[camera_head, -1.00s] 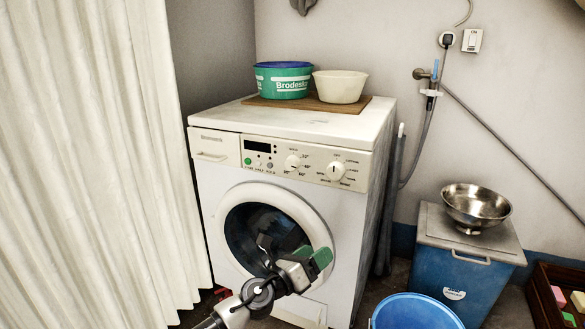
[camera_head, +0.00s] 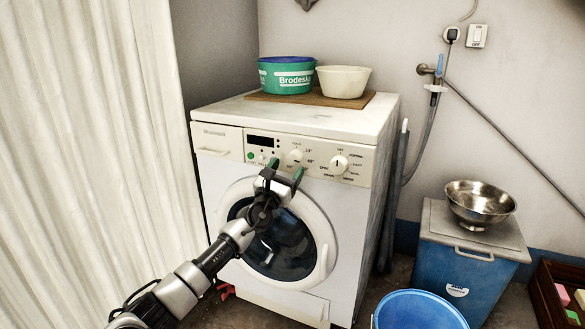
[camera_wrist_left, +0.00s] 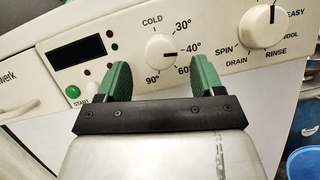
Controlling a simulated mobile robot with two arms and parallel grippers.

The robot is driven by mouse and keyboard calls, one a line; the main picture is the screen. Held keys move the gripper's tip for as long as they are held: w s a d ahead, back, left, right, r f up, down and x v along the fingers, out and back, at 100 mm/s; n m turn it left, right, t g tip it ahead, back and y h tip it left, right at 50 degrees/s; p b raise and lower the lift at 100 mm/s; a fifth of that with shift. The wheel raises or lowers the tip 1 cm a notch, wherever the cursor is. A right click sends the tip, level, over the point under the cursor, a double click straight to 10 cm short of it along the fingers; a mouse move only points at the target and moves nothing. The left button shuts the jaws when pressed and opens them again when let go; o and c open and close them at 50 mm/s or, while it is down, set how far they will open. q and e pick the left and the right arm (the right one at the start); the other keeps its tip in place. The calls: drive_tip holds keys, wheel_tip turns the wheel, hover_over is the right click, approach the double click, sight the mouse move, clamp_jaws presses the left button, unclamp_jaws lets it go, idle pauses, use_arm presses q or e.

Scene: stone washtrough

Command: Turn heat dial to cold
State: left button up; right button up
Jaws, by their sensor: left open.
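The heat dial (camera_head: 295,157) is the left white knob on the washing machine's front panel. In the left wrist view the heat dial (camera_wrist_left: 161,48) is ringed by COLD, 30°, 40°, 60° and 90°, and its dark mark points right, near 40°. My left gripper (camera_head: 286,168) is open and empty, just below the dial. In the left wrist view its green fingertips (camera_wrist_left: 162,75) stand to either side of the dial's lower part; I cannot tell whether they touch the panel. My right gripper is not in view.
A second dial (camera_head: 339,163) with SPIN, DRAIN and RINSE sits to the right. A green tub (camera_head: 285,79) and a cream bowl (camera_head: 343,82) stand on the washing machine (camera_head: 220,110). A blue bucket (camera_head: 417,311) and a blue bin (camera_head: 455,272) stand at the right.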

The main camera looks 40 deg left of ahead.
sight(293, 160)
use_arm(q)
drive_tip(key=shift+b+x, duration=0.45)
drive_tip(key=shift+x, duration=1)
drive_tip(key=c, duration=0.9)
